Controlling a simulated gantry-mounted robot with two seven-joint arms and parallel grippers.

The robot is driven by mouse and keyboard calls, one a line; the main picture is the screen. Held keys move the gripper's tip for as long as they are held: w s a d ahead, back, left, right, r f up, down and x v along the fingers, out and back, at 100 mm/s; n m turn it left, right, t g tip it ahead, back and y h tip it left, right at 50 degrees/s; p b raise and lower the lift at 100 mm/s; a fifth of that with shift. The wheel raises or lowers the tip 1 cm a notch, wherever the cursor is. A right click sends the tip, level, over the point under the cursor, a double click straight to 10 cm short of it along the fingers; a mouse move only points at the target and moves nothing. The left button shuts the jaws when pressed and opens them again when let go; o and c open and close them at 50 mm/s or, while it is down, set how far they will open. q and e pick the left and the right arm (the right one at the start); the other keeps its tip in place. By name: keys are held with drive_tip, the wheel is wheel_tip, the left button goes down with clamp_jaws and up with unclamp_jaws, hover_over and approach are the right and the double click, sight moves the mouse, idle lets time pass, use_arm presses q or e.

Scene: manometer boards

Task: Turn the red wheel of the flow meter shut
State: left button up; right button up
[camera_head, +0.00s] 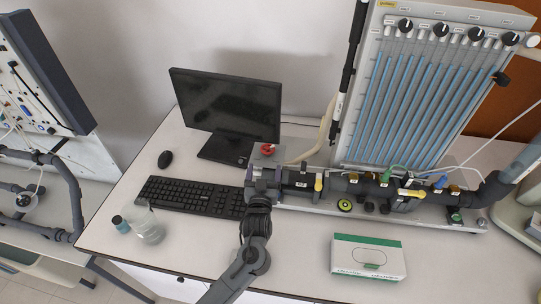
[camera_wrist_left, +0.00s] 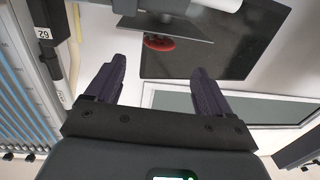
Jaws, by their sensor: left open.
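The red wheel (camera_head: 268,149) of the flow meter sits at the left end of the manometer board's base, just right of the monitor. In the left wrist view the red wheel (camera_wrist_left: 158,43) appears as a flat red disc beyond the fingers, beside a grey plate. My left gripper (camera_head: 262,174) is just in front of the wheel in the head view, its arm reaching up from the bottom. In the left wrist view its two dark fingers (camera_wrist_left: 160,74) are spread, with nothing between them. The wheel lies ahead of the gap and looks apart from both fingers. My right gripper is not in view.
The monitor (camera_head: 228,110) and keyboard (camera_head: 190,196) stand left of the gripper. Dark pipes with valves (camera_head: 385,188) run right along the base below the blue-tubed board (camera_head: 425,95). A white-green box (camera_head: 368,257) and a glass beaker (camera_head: 148,226) are on the table.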

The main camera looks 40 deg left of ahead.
sight(267, 154)
use_arm(q)
drive_tip(key=x, duration=1)
drive_tip(key=shift+w+a+r, duration=0.1)
drive_tip(key=shift+w+r, duration=0.05)
drive_tip(key=shift+w, duration=0.2)
drive_tip(key=c, duration=1)
drive_tip(key=shift+o, duration=0.2)
